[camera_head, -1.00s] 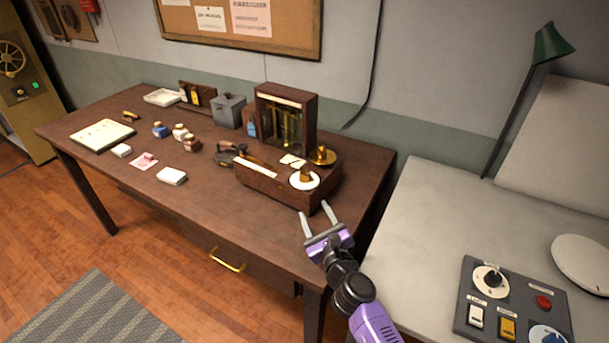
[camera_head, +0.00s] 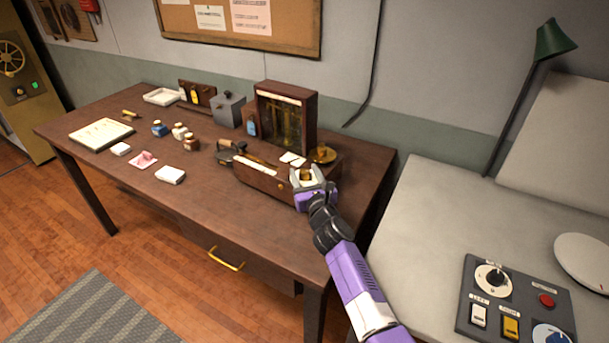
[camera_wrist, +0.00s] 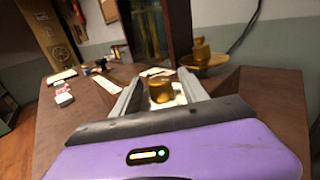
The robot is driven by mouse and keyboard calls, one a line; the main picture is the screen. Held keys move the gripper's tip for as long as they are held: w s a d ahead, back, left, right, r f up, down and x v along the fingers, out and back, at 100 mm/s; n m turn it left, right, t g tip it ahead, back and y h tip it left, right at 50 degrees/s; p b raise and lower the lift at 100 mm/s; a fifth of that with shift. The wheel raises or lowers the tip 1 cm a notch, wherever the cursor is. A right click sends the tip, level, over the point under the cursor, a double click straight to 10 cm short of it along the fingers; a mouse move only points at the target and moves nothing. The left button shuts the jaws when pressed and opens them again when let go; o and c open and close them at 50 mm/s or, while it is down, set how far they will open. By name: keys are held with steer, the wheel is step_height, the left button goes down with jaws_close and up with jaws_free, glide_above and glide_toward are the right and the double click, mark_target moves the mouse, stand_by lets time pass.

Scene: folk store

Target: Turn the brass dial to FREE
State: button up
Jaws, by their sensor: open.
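The brass dial (camera_head: 305,175) is a small knob at the front right of a wooden box (camera_head: 262,178) on the brown desk. In the wrist view the dial (camera_wrist: 160,90) shows between my fingers, with part of its white plate (camera_wrist: 179,98) around it. My gripper (camera_head: 307,172) is open, with one finger on each side of the dial. I cannot tell whether either finger touches it. Marks on the plate are hidden or too small to read.
A brass pan (camera_head: 323,154) stands just behind the dial. A tall wooden case with a glass front (camera_head: 286,119) rises behind the box. A wooden-handled tool (camera_head: 230,150) lies to the left. A control panel (camera_head: 512,303) is on the grey counter at right.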

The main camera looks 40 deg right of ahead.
steer(key=shift+w+d, duration=0.1)
steer(key=shift+w, duration=0.1)
jaws_close()
steer(key=shift+f+b, duration=0.1)
steer(key=shift+b, duration=0.35)
